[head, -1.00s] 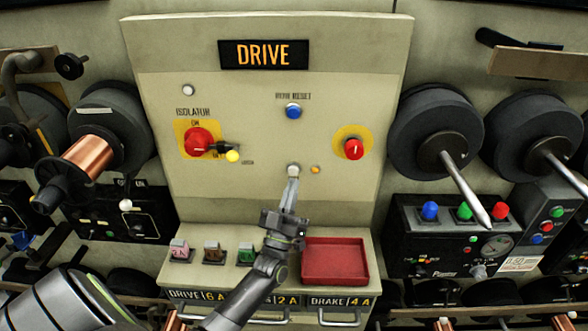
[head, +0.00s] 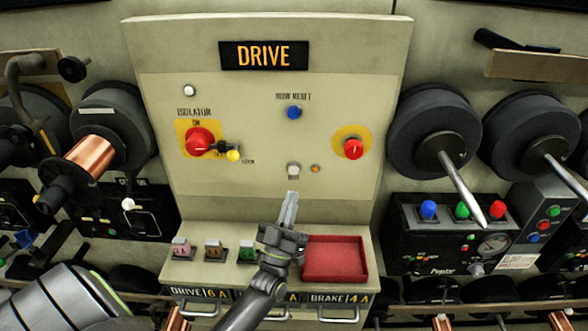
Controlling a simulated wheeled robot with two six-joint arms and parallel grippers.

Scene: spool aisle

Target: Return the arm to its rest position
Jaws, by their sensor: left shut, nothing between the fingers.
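My left gripper (head: 290,197) is shut and empty in the head view. Its fingertips are in front of the lower part of the DRIVE panel (head: 240,100), below a whitish push button (head: 293,169) and apart from it in the picture. My left arm (head: 255,300) reaches up from the bottom edge and hides part of the drawer labels and the ledge. My right gripper is not in view.
The panel carries a red isolator knob (head: 198,142), a blue button (head: 293,112) and a red knob (head: 353,148). On the ledge are several small coloured blocks and a red tray (head: 336,259). Spools with protruding spindles flank the panel, such as a copper one (head: 92,155).

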